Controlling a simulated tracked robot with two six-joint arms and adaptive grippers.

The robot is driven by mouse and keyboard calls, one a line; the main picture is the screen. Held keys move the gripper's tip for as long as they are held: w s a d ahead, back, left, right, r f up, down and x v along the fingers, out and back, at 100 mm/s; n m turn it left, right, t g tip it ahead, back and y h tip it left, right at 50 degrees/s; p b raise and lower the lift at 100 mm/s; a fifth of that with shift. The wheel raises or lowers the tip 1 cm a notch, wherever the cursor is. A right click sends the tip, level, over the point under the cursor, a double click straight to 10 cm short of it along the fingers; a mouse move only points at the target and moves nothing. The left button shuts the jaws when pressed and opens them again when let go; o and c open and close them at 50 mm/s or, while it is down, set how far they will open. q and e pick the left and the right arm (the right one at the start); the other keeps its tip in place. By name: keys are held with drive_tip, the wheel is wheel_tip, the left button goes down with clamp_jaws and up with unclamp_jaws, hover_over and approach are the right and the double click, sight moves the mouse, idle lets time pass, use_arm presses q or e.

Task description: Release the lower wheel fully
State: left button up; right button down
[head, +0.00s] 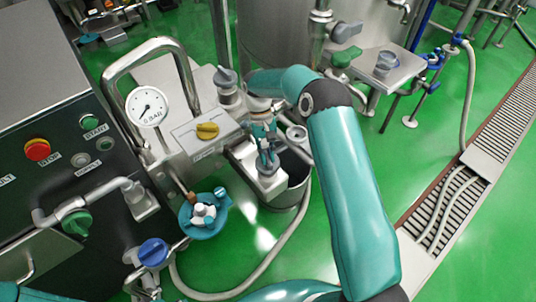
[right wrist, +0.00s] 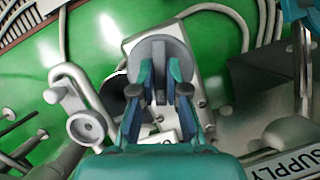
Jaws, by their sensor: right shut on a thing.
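My right gripper (head: 267,163) points down at a pale block beside the machine in the head view. In the right wrist view, the right gripper (right wrist: 160,78) has its two fingers closed on a grey wheel (right wrist: 158,48). The wheel has a round disc and a raised grip that sits between the fingers. I take it for the lower wheel. In the head view the fingers and arm largely hide it. How far it is turned cannot be told. My left gripper is not in view.
A teal bowl-like part (head: 205,215) sits lower left.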

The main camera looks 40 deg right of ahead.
drive_tip(key=shift+w+r+n+h, duration=0.15)
drive_tip(key=shift+n+h, duration=0.65)
drive_tip(key=shift+n, duration=1.2)
drive_tip(key=c, duration=1.2)
unclamp_jaws()
drive_tip(key=v, duration=1.1)
drive_tip(key=shift+w+a+r, duration=0.1)
drive_tip(key=shift+w+r, duration=0.1)
drive_tip(key=shift+r, duration=0.1)
